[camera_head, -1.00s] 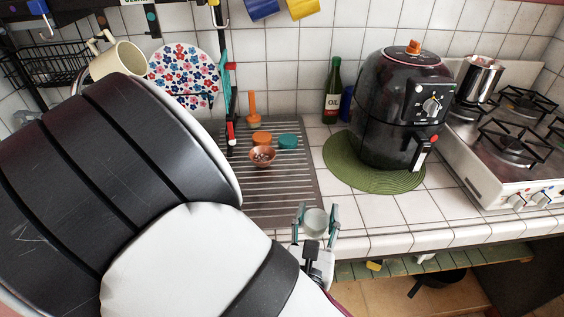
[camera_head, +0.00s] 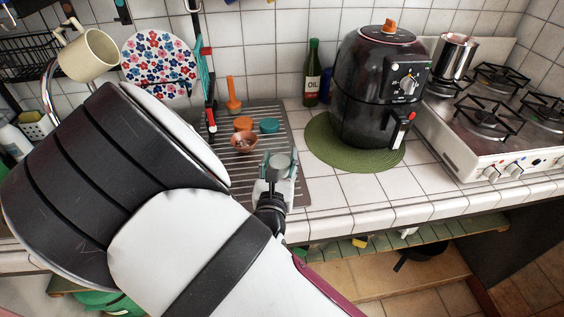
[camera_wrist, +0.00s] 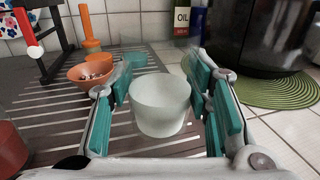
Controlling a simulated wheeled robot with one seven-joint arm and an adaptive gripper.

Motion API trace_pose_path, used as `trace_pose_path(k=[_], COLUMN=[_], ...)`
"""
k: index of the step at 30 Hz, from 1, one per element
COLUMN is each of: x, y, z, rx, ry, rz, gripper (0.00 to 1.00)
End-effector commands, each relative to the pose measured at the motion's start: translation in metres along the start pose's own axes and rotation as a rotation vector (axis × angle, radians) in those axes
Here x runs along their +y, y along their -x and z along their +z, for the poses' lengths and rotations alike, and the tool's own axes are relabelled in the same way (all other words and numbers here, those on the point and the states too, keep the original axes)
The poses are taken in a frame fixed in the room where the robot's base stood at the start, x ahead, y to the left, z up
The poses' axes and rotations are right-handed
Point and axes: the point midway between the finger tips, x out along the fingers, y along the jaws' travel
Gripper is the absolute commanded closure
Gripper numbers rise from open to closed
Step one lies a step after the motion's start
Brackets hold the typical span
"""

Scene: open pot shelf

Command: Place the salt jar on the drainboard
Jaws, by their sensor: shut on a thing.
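The salt jar, a small frosted whitish jar (camera_head: 280,161), is between the teal pads of my gripper (camera_head: 279,163). In the wrist view the jar (camera_wrist: 160,106) is upright between the fingers of my gripper (camera_wrist: 162,88), which is shut on it. The drainboard (camera_head: 290,133) is a grey ribbed board at the back of the counter. The jar is over the front right part of the drainboard; its ribs (camera_wrist: 60,122) show below and beside the jar in the wrist view. I cannot tell the exact gap beneath it.
A copper-coloured bowl (camera_head: 243,143), an orange round piece (camera_head: 243,123), a teal one (camera_head: 268,126) and an upright orange item (camera_head: 233,96) stand on the drainboard. A black air fryer (camera_head: 372,95) on a green mat (camera_head: 335,150) and an oil bottle (camera_head: 312,75) are to the right.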

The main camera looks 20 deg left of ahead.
Motion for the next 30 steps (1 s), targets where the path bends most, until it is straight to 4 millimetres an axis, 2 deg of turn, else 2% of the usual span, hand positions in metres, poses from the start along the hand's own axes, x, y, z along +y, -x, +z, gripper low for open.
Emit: trace_pose_path(k=[4, 7, 12, 25, 26, 28, 30], x=[0.004, 0.003, 0.003, 0.003, 0.003, 0.003, 0.003], y=[-0.012, -0.01, -0.01, -0.01, -0.01, -0.01, -0.01], z=[-0.001, -0.017, -0.033, -0.039, -0.039, -0.039, -0.039], rx=[-0.003, 0.001, -0.001, -0.001, 0.0, 0.0, 0.0], ry=[-0.001, 0.005, 0.003, 0.0, 0.0, 0.0, 0.0], rz=[0.0, 0.001, 0.0, 0.0, 0.0, 0.0, 0.0], gripper=[0.88, 0.88, 0.88, 0.88, 0.53, 0.37, 0.35])
